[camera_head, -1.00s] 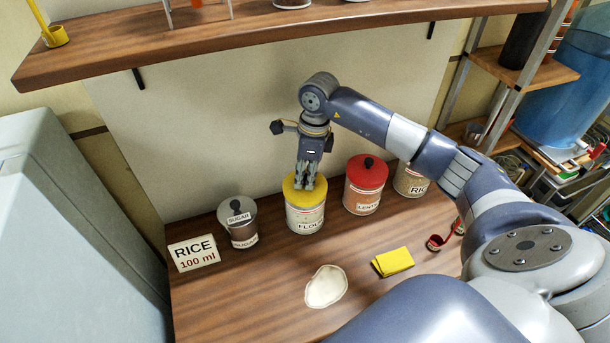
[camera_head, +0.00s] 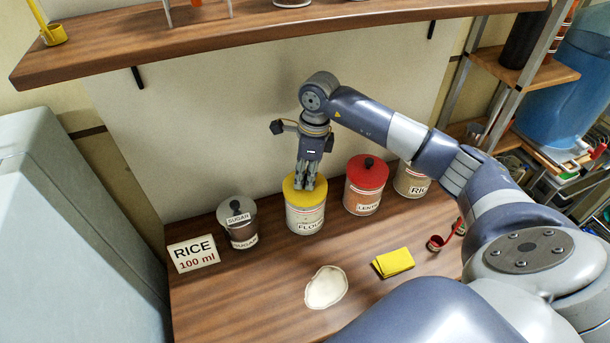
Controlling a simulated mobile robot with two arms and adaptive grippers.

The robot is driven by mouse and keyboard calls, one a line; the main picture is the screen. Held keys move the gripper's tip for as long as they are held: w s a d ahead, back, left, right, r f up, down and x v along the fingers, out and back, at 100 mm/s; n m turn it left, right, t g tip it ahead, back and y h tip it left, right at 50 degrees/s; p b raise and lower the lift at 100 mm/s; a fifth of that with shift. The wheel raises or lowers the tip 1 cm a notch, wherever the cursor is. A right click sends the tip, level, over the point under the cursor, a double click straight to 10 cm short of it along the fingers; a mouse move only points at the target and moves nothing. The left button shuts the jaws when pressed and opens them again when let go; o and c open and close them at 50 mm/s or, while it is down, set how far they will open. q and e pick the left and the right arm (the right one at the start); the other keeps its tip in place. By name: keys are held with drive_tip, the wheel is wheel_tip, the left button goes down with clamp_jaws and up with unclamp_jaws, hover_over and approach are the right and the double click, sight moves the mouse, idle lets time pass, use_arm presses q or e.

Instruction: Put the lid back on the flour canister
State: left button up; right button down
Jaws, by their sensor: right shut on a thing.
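The flour canister (camera_head: 305,218) stands upright on the wooden counter, near the wall, its label facing me. The yellow lid (camera_head: 291,191) sits over the top of the canister and looks level. I cannot tell whether it is fully seated. My right gripper (camera_head: 305,187) points straight down from above and is shut on the lid at its middle; the fingers hide the part they hold. My left gripper is not in view.
The sugar canister (camera_head: 238,222) stands to the left and the red-lidded lentil canister (camera_head: 364,186) to the right. The rice canister (camera_head: 411,181) is partly behind my arm. A rice card (camera_head: 193,253), a pale round patch (camera_head: 326,287), a yellow cloth (camera_head: 393,262) and a red scoop (camera_head: 440,242) lie around. A shelf (camera_head: 270,45) overhangs.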

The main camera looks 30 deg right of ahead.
drive_tip(key=shift+f+b, duration=0.15)
drive_tip(key=shift+b, duration=0.35)
idle(0.9)
drive_tip(key=c, duration=1.4)
unclamp_jaws()
drive_tip(key=o, duration=0.5)
drive_tip(key=shift+c, duration=0.2)
drive_tip(key=shift+r+p, duration=2)
drive_tip(key=shift+r, duration=1.55)
